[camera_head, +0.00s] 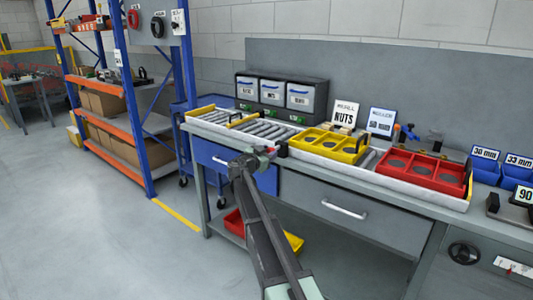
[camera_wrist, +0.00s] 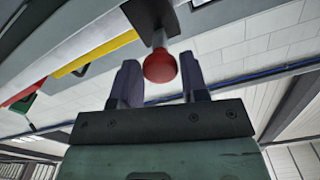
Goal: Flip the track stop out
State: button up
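In the head view my gripper (camera_head: 264,153) is at the front edge of the roller track (camera_head: 262,128), beside a small dark piece (camera_head: 282,149) on that edge. The stop's exact position is partly hidden by my gripper.
On the track, a yellow carrier (camera_head: 330,156) stands right of my gripper and a red carrier (camera_head: 440,187) farther right. Bare rollers lie between. A drawer (camera_head: 345,208) is below; open floor lies left.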

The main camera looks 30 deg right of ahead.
jog(key=o, duration=0.3)
jog(key=v, duration=1.1)
jog(key=shift+d, duration=0.1)
